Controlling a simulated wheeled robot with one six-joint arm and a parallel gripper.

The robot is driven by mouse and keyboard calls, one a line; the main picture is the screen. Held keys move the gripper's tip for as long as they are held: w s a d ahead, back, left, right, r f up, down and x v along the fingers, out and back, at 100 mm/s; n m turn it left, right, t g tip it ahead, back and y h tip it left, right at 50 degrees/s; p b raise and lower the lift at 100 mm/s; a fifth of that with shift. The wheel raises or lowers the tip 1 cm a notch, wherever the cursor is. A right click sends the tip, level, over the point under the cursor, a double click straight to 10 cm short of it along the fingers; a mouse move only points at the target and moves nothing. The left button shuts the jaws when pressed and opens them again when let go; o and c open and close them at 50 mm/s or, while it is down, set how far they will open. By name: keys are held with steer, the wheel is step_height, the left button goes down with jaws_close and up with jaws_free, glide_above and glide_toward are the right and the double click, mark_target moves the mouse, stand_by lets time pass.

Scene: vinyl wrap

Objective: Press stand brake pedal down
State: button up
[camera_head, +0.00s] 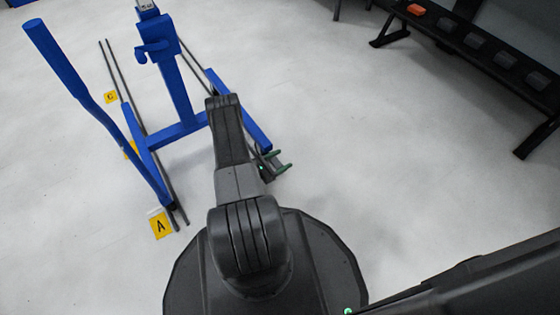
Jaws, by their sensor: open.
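A blue stand (178,92) on the left side has an upright post, a long slanted handle bar (62,62) and low feet on the floor. No brake pedal can be made out clearly; it may be hidden behind my arm or part of the stand's low frame. My gripper (284,162), with green fingers, shows low beside the near right end of the stand's right foot (254,132). It is open with nothing seen between the fingers. Whether it touches the stand cannot be told.
Thin dark rails (122,84) run along the floor by the stand. Yellow markers A (159,225) and C (111,98) lie by the left rail. A black bench (480,56) with an orange item (416,9) stands at upper right. The white floor between is clear.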

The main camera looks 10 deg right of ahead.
steer(key=c, duration=0.7)
steer(key=shift+f+m, duration=0.25)
steer(key=shift+m, duration=0.55)
steer(key=shift+f+m, duration=0.2)
steer(key=shift+m, duration=0.6)
steer(key=o, duration=0.7)
steer(key=shift+a, duration=0.1)
steer(key=p+v, duration=0.2)
steer(key=v, duration=1.1)
steer(key=shift+s+a, duration=0.1)
steer(key=shift+a, duration=0.25)
